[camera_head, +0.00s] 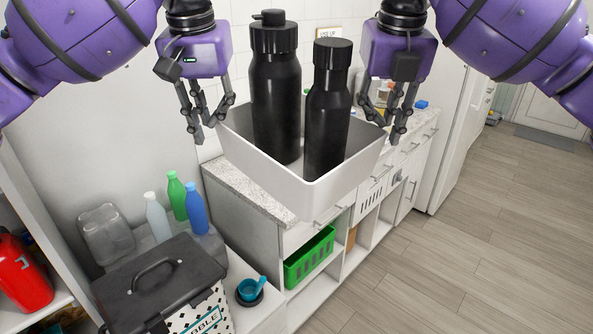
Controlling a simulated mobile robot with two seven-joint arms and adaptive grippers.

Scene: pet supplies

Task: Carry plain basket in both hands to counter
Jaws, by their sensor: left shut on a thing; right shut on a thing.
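The plain basket (296,190) is a white open box in the middle of the head view, with two black bottles standing in it. The taller bottle (275,100) is on the left and the other bottle (327,115) is on the right. My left gripper (203,128) is shut on the basket's left rim. My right gripper (392,128) is shut on its right rim. The basket looks roughly level. The counter (245,190) has a speckled top and shows below and behind the basket, which hides part of it. I cannot tell the gap between them.
A green basket (310,258) sits on a shelf under the counter. A small blue item (421,104) lies on the far counter. Wooden floor (470,250) is clear at right.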

